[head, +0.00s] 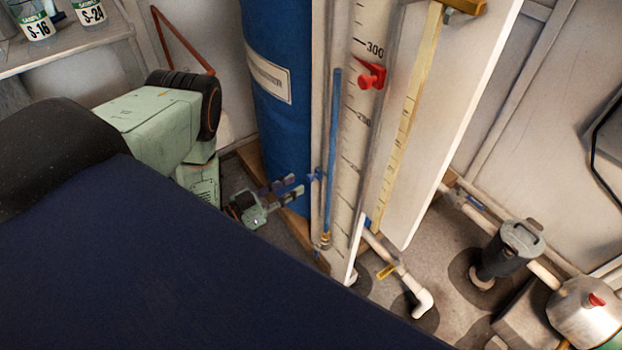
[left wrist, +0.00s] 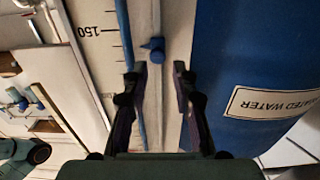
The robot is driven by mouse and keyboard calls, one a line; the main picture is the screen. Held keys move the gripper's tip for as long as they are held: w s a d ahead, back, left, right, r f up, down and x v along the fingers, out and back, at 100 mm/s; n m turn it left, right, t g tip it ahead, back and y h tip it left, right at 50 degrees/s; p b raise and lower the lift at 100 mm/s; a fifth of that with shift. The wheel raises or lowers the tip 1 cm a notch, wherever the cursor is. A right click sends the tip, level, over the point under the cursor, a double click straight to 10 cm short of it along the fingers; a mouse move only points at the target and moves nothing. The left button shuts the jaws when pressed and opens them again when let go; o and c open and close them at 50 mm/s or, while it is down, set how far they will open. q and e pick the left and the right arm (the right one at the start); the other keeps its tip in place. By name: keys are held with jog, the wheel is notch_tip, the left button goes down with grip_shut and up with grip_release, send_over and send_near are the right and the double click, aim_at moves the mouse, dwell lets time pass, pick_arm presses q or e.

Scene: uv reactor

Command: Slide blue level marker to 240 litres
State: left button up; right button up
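The blue level marker (head: 317,175) is a small knob on the upright rail beside the tall white scale board (head: 350,185). In the left wrist view, which shows the board upside down, the blue marker (left wrist: 153,50) is close to the 150 label. My left gripper (head: 295,185) is open and empty, just left of the marker. In the wrist view the two fingertips of my left gripper (left wrist: 159,68) are apart, with the marker just beyond their gap, nearer one finger; contact is not clear. My right gripper is not in view.
A red pointer (head: 371,76) sits between the 300 and 200 labels. A blue column (head: 275,120) stands close behind my left gripper. A thin blue tube (head: 333,150) runs along the board. Pipes (head: 400,270) and a dark canister (head: 512,248) are at the right.

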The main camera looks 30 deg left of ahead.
aim_at(308, 179)
pick_arm(q)
jog(key=b+x, duration=0.1)
jog(key=x, duration=0.4)
jog(key=shift+d+f, duration=0.1)
jog(key=shift+d, duration=0.15)
jog(key=shift+w+d+b, duration=0.2)
jog(key=shift+w+b, duration=0.2)
jog(key=shift+w, duration=0.05)
grip_shut()
